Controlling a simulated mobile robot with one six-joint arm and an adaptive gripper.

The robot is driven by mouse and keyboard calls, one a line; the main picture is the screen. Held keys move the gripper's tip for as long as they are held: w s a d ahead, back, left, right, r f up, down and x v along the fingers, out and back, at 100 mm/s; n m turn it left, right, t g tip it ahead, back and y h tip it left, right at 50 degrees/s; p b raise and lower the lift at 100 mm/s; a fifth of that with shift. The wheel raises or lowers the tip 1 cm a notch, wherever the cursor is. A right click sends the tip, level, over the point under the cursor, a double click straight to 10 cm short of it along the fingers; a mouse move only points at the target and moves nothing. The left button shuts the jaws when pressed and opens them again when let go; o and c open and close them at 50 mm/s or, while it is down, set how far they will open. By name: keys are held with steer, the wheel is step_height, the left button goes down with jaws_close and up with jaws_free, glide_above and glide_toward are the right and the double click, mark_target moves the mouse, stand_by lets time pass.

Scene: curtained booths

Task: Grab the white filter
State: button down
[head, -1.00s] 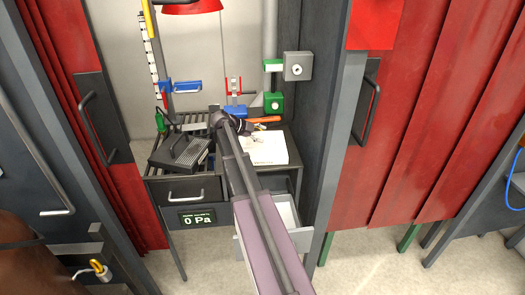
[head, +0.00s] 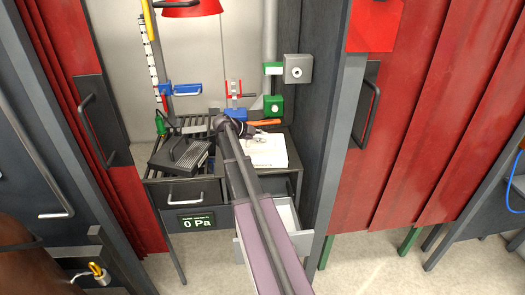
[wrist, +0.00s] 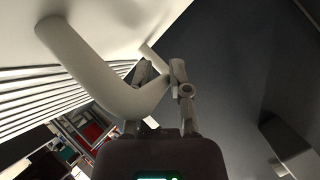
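The white filter (head: 270,153) is a flat white box on the right of the booth's bench, partly behind my arm. In the wrist view its pale, thick bent handle (wrist: 88,68) rises from a white face, with white pleats (wrist: 40,95) along one side. My gripper (head: 260,135) is over the filter at its handle. In the wrist view my gripper's two fingers (wrist: 160,70) stand apart by the far end of the handle bar, which shows between them. The near part of the handle hides part of the left finger. I cannot tell whether either finger touches the bar.
A dark filter box with a handle (head: 181,153) stands left of my arm on the slatted bench. An orange-handled tool (head: 264,122) and a green box (head: 273,105) are behind. The grey booth wall (head: 329,130) is close on the right. A drawer (head: 286,216) below is open.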

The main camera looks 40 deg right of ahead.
steer(key=shift+r, duration=0.1)
stand_by(0.5)
step_height(320, 180, up, 10)
steer(key=p, duration=1)
stand_by(0.6)
